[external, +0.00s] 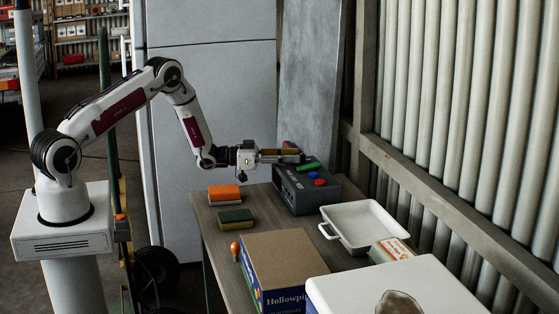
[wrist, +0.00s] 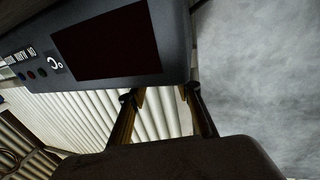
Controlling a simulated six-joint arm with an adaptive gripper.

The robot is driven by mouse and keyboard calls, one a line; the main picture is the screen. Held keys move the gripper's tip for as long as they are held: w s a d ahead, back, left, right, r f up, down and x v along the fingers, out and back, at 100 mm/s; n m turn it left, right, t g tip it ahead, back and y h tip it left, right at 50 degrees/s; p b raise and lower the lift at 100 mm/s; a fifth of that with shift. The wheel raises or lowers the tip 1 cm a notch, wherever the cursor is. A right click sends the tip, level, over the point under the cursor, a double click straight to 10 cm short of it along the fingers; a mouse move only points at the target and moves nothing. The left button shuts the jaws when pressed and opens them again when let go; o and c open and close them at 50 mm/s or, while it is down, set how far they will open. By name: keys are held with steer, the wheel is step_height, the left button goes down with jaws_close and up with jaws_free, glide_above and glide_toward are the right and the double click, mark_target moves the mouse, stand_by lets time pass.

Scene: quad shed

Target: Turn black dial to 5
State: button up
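A dark grey box (external: 293,190) stands at the far end of the table, with green (external: 308,167), blue (external: 312,174) and red (external: 320,182) parts on top. My gripper (external: 296,156) is level above the box's far side. In the wrist view the box (wrist: 120,80) fills the upper left, with a dark screen panel (wrist: 108,42) and small round marks beside it. My gripper's fingers (wrist: 161,97) are apart beside the box edge, with no object seen between them. I cannot clearly make out the black dial or its setting; my gripper covers part of the box's far side.
An orange sponge (external: 225,195), a green-and-yellow sponge (external: 236,218) and an orange-topped item (external: 235,250) lie to the left. A cardboard box (external: 285,257) is nearer. A ribbed wall (external: 460,110) bounds the right; a grey panel (external: 310,80) stands behind.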

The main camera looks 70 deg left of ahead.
steer(key=v, duration=0.9)
steer(key=shift+r, duration=0.1)
stand_by(0.4)
step_height(320, 180, up, 12)
steer(key=w+d+g+y, duration=0.2)
steer(key=w+g+y, duration=0.1)
steer(key=y, duration=0.1)
steer(key=s+d+r+n+g+y, duration=0.25)
steer(key=s+d+r, duration=0.25)
steer(key=s+r, duration=0.35)
steer(key=s+d+g, duration=0.2)
steer(key=s+d, duration=0.3)
steer(key=s, duration=0.6)
steer(key=s+d+r+g+h, duration=0.1)
steer(key=s+d+g, duration=0.1)
steer(key=s+d, duration=0.4)
steer(key=s+d+g+h, duration=0.1)
steer(key=s+d, duration=0.4)
steer(key=s, duration=1.2)
steer(key=shift+d+r+g, duration=0.15)
steer(key=shift+r+g, duration=0.1)
steer(key=shift+g, duration=0.4)
steer(key=shift+n, duration=0.25)
stand_by(0.5)
